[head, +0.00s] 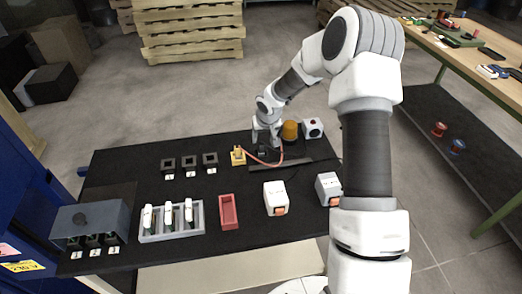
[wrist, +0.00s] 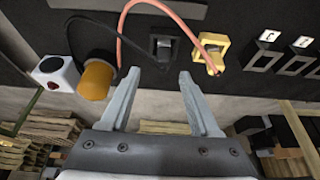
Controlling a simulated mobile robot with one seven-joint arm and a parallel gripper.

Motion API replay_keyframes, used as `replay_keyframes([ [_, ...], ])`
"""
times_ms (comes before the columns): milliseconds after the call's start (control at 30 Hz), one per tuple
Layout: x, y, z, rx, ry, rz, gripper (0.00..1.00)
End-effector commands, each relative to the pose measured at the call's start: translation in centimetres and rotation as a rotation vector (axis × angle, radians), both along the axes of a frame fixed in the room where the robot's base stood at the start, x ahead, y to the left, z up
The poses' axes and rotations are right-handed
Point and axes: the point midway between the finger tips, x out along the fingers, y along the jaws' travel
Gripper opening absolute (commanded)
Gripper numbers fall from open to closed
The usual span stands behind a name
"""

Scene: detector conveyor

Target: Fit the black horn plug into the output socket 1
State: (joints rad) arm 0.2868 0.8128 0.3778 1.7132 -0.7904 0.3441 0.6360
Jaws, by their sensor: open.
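My gripper (wrist: 158,75) is open and empty in the wrist view, its fingertips near a black plug (wrist: 165,46) on the dark table top. A black cable runs by this plug, which I take for the horn plug. In the head view my gripper (head: 267,140) is low over the table's back, and the plug is largely hidden there. Black square sockets (head: 190,161) stand in a row left of the yellow plug, with small white labels. More black sockets (head: 95,240) with labels sit at the grey-blue box's front. The head view does not settle which is output socket 1.
A yellow plug (wrist: 207,54) with a red cable sits beside the black one. An amber dome (wrist: 97,78) and a white box (wrist: 55,72) stand nearby. A grey tray (head: 172,231), a red tray (head: 229,222) and white boxes (head: 276,190) occupy the table's front.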

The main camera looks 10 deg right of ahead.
Motion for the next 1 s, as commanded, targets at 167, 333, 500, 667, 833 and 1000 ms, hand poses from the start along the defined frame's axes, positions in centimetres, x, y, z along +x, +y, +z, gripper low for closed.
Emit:
replay_keyframes([
  [167,0.4,0.1,-0.8,0.0,0.0,0.001,0.62],
  [333,1.1,0.4,-2.5,0.0,0.002,0.002,0.62],
  [500,1.9,0.5,-4.5,0.0,0.002,0.0,0.62],
  [667,2.4,0.5,-5.4,0.0,0.001,0.0,0.62],
  [833,2.4,0.5,-5.4,-0.001,0.0,0.001,0.62],
  [1000,2.4,0.5,-5.4,0.0,0.0,0.001,0.45],
])
